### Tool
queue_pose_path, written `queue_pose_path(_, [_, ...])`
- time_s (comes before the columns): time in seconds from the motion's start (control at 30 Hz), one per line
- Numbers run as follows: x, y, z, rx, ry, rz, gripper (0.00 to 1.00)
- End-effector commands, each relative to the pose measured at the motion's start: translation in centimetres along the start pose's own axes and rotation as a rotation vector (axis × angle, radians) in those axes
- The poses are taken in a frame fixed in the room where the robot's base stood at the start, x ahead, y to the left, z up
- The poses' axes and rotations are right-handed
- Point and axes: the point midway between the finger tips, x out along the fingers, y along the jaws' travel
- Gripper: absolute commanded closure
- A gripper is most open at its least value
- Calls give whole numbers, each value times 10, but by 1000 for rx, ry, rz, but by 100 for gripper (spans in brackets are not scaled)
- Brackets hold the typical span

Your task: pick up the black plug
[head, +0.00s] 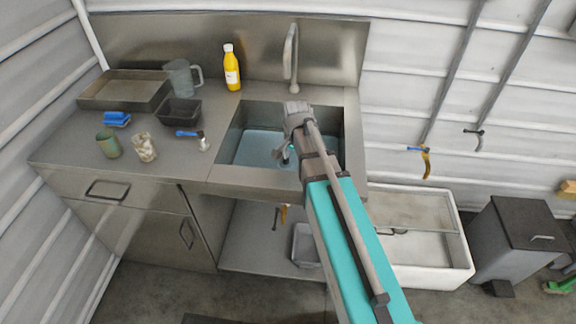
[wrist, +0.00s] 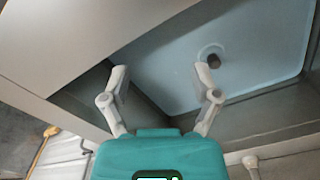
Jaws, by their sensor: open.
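The sink basin (head: 247,148) holds bluish water. In the wrist view, a small dark plug (wrist: 214,61) sits at the basin's bottom inside a pale ring. My gripper (wrist: 161,80) is open and empty, its two fingers spread wide. The plug shows just past the tip of the right finger, not between the fingers; the gap in depth is hard to judge. In the head view, my gripper (head: 284,152) hangs over the sink, and my arm hides part of the basin. I cannot make out the plug there.
A tall faucet (head: 291,58) stands behind the sink. A yellow bottle (head: 231,68), a black container (head: 180,111), a blue-handled brush (head: 190,134), a jar (head: 144,147) and a green can (head: 108,144) stand to the left. The basin's walls surround my gripper's area.

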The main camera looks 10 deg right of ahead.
Motion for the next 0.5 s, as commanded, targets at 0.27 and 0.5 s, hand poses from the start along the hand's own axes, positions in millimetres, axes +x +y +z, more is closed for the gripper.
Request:
queue_pose_path(0.27, [17, -53, -50, 415, 0, 0, 21])
queue_pose_path(0.5, [29, -94, -88, 776, 0, 0, 21])
